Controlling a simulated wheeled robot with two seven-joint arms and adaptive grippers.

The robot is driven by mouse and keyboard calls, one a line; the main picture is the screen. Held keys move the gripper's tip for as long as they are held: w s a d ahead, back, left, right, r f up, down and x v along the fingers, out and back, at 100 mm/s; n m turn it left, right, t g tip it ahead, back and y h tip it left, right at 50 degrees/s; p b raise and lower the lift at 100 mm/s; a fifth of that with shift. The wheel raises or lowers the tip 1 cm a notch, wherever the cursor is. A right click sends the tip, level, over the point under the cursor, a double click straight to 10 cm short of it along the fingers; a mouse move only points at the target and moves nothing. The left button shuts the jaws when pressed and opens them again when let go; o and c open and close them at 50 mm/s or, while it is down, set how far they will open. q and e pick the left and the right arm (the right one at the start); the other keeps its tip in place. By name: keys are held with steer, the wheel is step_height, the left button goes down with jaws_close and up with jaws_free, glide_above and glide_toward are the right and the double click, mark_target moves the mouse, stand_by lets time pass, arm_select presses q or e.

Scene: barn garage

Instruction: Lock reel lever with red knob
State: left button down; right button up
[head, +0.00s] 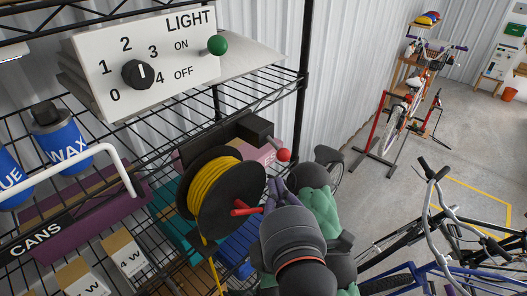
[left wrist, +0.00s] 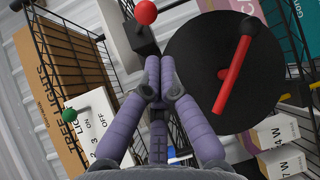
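The cable reel (head: 250,190) has black discs and yellow cable and sits on the wire shelf. Behind it a black box carries the lever with a red knob (head: 283,155). The red knob also shows at the top of the left wrist view (left wrist: 146,12), just beyond the fingertips. A red crank handle (head: 246,211) sticks out from the reel's disc, right of the fingers in the left wrist view (left wrist: 230,85). My left gripper (head: 277,188) has purple fingers with tips together and nothing visible between them (left wrist: 160,65). It is beside the disc, apart from the knob. My right gripper is not in view.
A light panel with a black dial and green knob (head: 217,44) is at the upper left. Blue wax cans (head: 60,140), a white-handled purple crate (head: 85,215) and small boxes (head: 125,255) fill the shelf. Bicycles (head: 395,125) stand to the right.

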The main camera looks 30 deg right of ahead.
mark_target(277, 148)
arm_select(q)
steer(key=p+x, duration=0.2)
steer(key=x, duration=0.7)
steer(key=shift+w+d, duration=0.15)
steer(key=shift+d, duration=0.05)
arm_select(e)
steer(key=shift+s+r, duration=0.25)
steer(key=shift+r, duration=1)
arm_select(q)
steer(key=shift+w, duration=0.1)
